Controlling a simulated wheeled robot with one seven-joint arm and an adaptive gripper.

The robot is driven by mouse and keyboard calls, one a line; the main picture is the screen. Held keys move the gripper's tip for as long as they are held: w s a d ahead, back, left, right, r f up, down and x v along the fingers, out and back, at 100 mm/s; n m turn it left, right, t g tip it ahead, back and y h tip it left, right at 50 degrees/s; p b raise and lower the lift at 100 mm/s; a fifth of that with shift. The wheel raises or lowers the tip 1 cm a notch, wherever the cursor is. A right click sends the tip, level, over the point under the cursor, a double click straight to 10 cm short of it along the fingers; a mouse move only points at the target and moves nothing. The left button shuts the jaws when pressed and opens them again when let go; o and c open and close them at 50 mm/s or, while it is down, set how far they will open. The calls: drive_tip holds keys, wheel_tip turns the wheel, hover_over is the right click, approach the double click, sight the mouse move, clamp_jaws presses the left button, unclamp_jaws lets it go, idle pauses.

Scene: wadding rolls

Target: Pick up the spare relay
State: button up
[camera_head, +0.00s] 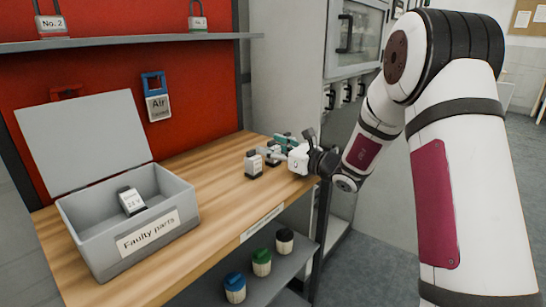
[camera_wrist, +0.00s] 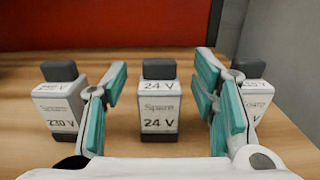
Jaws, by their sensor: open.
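Three relays stand upright in a row on the wooden bench in the wrist view. The middle relay (camera_wrist: 159,105) is white with a dark grey top and base and reads "Spare 24 V". The left relay (camera_wrist: 60,105) reads "Spare 230 V". The right relay (camera_wrist: 252,98) is partly hidden behind a finger, and its voltage cannot be read. My gripper (camera_wrist: 161,82) is open with teal pads, and the middle relay shows between its fingers, with gaps on both sides. In the head view my gripper (camera_head: 273,149) is low over the bench, beside a relay (camera_head: 254,165).
An open grey "Faulty parts" box (camera_head: 95,253) stands left on the bench (camera_head: 205,187), holding a relay (camera_head: 131,201). Capped jars (camera_head: 262,262) stand on the shelf below. A red panel (camera_head: 100,97) rises behind, with a grey cabinet (camera_head: 285,70) to the right.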

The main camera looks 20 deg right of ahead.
sight(273, 141)
clamp_jaws()
drive_tip(key=shift+r, duration=0.85)
wheel_tip(273, 141, up, 2)
drive_tip(key=shift+r+p, duration=0.2)
drive_tip(key=shift+p, duration=0.4)
drive_tip(key=s+d+p, duration=0.1)
drive_tip(key=s, duration=1.5)
drive_tip(key=shift+d+r+p, duration=0.3)
drive_tip(key=shift+r+p, duration=0.05)
drive_tip(key=shift+r, duration=0.1)
